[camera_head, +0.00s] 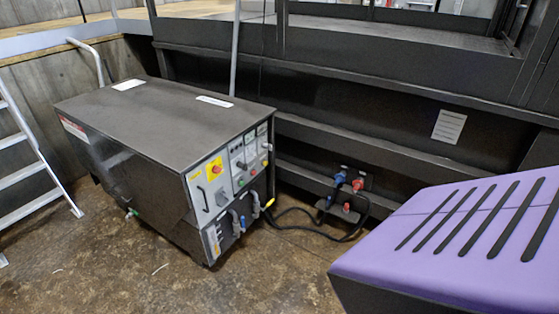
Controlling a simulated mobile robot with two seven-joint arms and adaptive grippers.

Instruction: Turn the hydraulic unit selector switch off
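The hydraulic unit (140,115) is a dark grey metal box standing on the floor at centre left. Its control panel (208,186) faces the lower right. On the panel are a red knob on a yellow plate (214,170), a black vertical handle (202,198), and a grey round knob (221,197). The right part of the panel carries several small knobs and buttons, including a dark knob (240,165) and a green button (241,183). Labels are too small to read, so I cannot tell which is the selector switch or its position. Neither of my grippers is in view.
Hoses and cables (305,232) run from the unit's lower front to blue and red connectors (357,185) on the dark compactor wall (400,145). A ladder (32,150) stands at the left. The brown floor (245,280) before the panel is mostly clear.

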